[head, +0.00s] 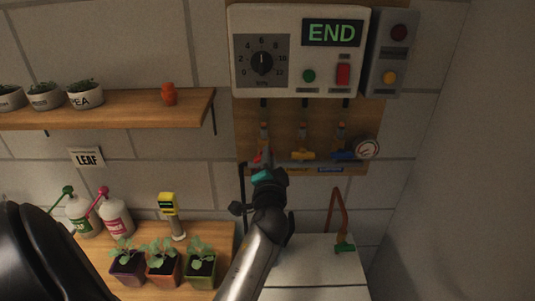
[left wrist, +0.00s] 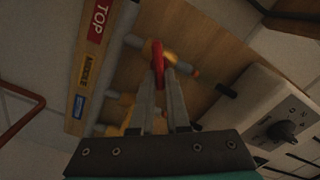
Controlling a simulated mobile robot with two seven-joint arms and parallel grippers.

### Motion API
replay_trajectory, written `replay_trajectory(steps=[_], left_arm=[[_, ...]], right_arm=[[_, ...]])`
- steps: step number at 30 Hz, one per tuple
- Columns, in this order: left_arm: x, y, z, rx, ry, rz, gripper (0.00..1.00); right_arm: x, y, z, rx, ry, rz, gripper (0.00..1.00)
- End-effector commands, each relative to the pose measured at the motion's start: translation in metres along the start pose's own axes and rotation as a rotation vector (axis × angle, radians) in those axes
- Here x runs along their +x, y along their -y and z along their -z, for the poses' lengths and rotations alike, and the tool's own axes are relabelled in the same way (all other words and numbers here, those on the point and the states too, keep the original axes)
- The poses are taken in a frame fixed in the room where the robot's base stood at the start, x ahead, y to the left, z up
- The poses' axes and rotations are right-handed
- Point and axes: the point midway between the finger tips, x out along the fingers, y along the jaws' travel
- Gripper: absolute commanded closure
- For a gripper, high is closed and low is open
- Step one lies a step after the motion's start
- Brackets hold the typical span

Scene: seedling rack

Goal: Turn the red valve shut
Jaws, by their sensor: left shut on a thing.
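The red valve is the leftmost of three on the wooden wall board. Its red handle (head: 257,158) shows only in part in the head view, behind my gripper. In the left wrist view the red handle (left wrist: 157,55) stands between my fingertips. My left gripper (head: 266,163) is shut on this handle, and its fingers (left wrist: 160,82) show on both sides of it in the left wrist view. The handle's exact angle to its pipe is hard to tell. My right gripper is in neither view.
To the right are a yellow valve (head: 303,155), a blue valve (head: 343,155) and a round gauge (head: 367,148). A control box (head: 300,90) reading END hangs above. Potted seedlings (head: 163,262) stand on the wooden bench at lower left. A bent brown hose (head: 340,210) hangs at right.

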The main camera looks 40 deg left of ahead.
Motion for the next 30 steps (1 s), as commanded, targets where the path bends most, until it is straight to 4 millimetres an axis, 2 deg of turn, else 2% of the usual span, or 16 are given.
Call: replay_trajectory(steps=[15, 30], left_arm=[[0.001, -0.004, 0.000, 0.436, -0.002, 0.004, 1.00], [0.001, -0.007, -0.001, 0.598, -0.003, 0.004, 1.00]], right_arm=[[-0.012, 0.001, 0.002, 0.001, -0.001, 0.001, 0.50], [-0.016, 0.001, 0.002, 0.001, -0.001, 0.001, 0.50]])
